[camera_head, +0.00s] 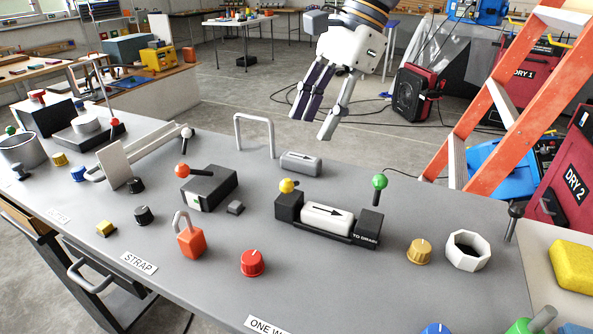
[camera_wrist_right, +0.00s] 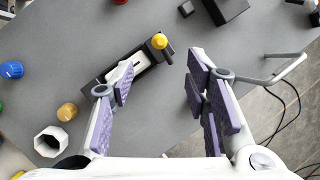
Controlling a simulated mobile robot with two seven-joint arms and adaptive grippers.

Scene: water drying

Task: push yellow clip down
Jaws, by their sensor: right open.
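The yellow ball-ended clip (camera_head: 288,185) sits at the left end block of a dark holder (camera_head: 289,207). Its ball is close above the block. A white cartridge (camera_head: 318,217) with a black arrow lies in the holder. A green ball-ended clip (camera_head: 380,182) stands up on a stem at the right end block. My right gripper (camera_head: 315,118) is open and empty, in the air above and behind the holder. In the right wrist view the yellow clip (camera_wrist_right: 159,41) shows beyond the open fingers (camera_wrist_right: 162,84), and one finger covers the holder's green end. My left gripper is out of view.
A grey cartridge (camera_head: 301,163) lies behind the holder, near a metal hoop (camera_head: 254,132). A black box with an orange-knobbed lever (camera_head: 209,187) and an orange padlock (camera_head: 190,240) are left. A gold knob (camera_head: 419,250) and white ring (camera_head: 467,250) are right.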

